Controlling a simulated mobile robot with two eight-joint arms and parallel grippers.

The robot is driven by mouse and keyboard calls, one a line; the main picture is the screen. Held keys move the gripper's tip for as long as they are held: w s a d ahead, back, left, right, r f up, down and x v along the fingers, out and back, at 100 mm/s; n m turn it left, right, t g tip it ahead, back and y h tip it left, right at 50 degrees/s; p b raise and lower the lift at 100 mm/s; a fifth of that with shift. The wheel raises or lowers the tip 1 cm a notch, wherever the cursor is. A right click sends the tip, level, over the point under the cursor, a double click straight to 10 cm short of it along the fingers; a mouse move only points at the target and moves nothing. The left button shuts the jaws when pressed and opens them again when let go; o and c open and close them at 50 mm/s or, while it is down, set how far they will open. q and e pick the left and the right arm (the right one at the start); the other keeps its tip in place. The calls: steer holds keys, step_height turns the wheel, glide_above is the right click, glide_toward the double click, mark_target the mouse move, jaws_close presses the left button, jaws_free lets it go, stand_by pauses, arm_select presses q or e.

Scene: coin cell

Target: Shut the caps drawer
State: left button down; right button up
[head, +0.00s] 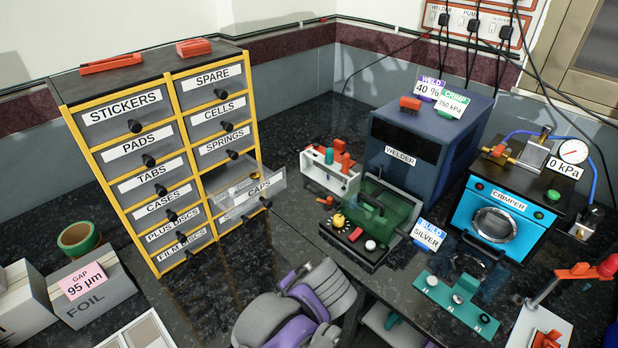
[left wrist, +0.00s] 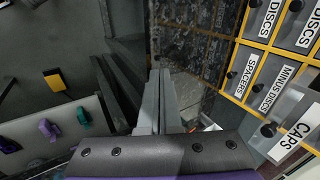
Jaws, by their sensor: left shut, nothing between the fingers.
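The caps drawer (head: 276,181) is pulled out from the lower right of the yellow-framed drawer cabinet (head: 160,62), its label and dark knob facing front. It also shows in the left wrist view (left wrist: 285,150) at the lower right, standing out past its neighbours. My left gripper (left wrist: 160,75) is shut and empty, its fingers pointing away from the wrist. It is to the left of the caps drawer in that view, apart from it. In the head view my grey and purple left arm is low in front of the cabinet. My right gripper is not in view.
The other labelled drawers look shut. Right of the cabinet stand a small white rack (head: 325,178), a green device (head: 385,210) and the blue welder (head: 425,140). A foil box (head: 92,292) is at the left.

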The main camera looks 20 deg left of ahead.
mark_target(245, 181)
arm_select(q)
steer(key=w+d+r+m+t+y+p, duration=0.1)
steer(key=w+d+r+y+p, duration=0.2)
steer(key=r, duration=0.5)
steer(key=w+d+r+t+y+p, duration=0.1)
steer(key=w+r+y+p, duration=0.15)
steer(key=w+r, duration=0.45)
steer(key=x, duration=0.4)
steer(key=a+r+x, duration=0.1)
steer(key=x, duration=0.3)
steer(key=s+r+x, duration=0.1)
steer(key=x, duration=0.3)
steer(key=shift+w+a+f+b, duration=0.1)
steer(key=shift+a+b, duration=0.2)
steer(key=shift+w+a, duration=0.15)
steer(key=shift+a, duration=0.15)
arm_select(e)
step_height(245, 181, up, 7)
arm_select(q)
steer(key=shift+a, duration=0.1)
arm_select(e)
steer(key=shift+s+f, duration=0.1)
